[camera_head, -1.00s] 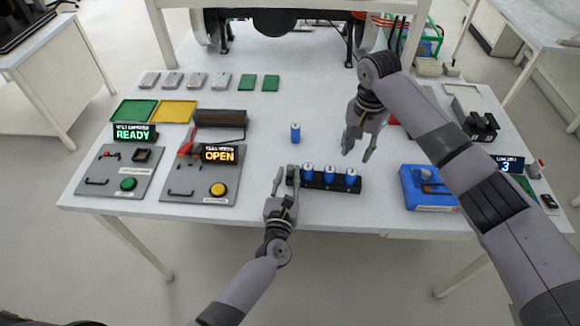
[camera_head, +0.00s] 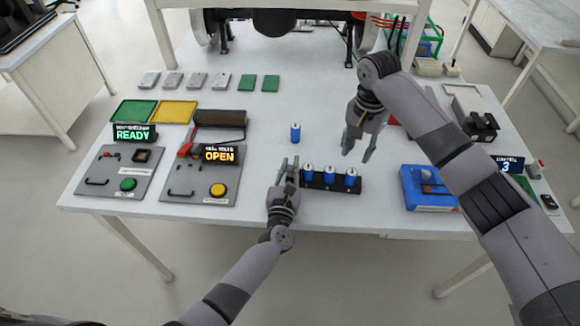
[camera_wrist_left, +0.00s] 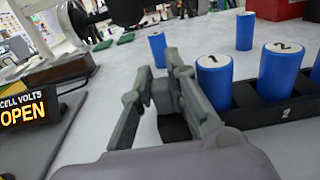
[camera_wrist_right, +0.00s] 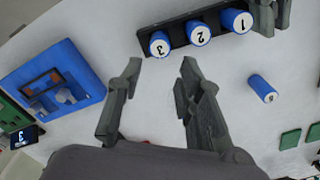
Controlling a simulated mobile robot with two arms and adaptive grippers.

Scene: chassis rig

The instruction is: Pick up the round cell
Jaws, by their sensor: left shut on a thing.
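A loose blue round cell (camera_head: 295,133) stands upright on the table, also in the left wrist view (camera_wrist_left: 158,48) and right wrist view (camera_wrist_right: 262,88). Blue cells 1 (camera_wrist_left: 215,80), 2 (camera_wrist_left: 280,68) and 3 (camera_head: 350,177) stand in a black rack (camera_head: 328,186). Another blue cell (camera_wrist_left: 245,30) stands behind the rack. My left gripper (camera_head: 289,164) is at the rack's left end, beside cell 1. Its fingers appear closed around the dark rack end, though the contact is partly hidden. My right gripper (camera_head: 358,147) is open and empty above the table behind the rack.
Two grey panels with READY (camera_head: 133,133) and OPEN (camera_head: 219,153) displays lie left. Green (camera_head: 133,110) and yellow (camera_head: 174,111) trays are behind them. A blue box (camera_head: 428,188) lies right. Flat grey and green pieces line the back. The table centre is mostly clear.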

